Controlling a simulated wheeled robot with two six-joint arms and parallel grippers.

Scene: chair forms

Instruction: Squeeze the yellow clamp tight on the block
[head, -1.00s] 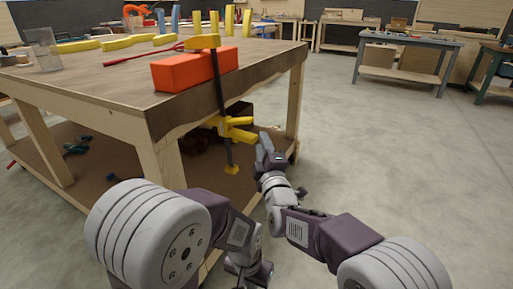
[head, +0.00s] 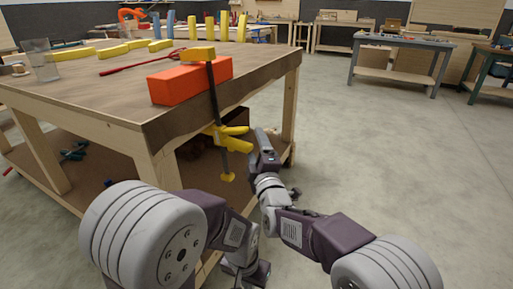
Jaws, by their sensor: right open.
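The yellow clamp (head: 198,53) hangs at the workbench edge. Its upper jaw rests on top of the orange-red block (head: 190,81), and its dark bar runs down past the table edge. Its yellow handle and trigger (head: 233,141) are below the tabletop, with a yellow foot at the bar's lower end. The block lies on the table near the corner. My right gripper (head: 262,141) is open and empty, just right of the clamp's handle; I see no contact. My left arm is folded low in front of the bench, and its fingertips are not visible.
The wooden workbench (head: 90,92) has a lower shelf and thick legs near my arms. On top are a clear glass (head: 42,61), red-handled tool (head: 135,65) and several yellow pieces. Open concrete floor lies to the right, with other benches (head: 400,62) behind.

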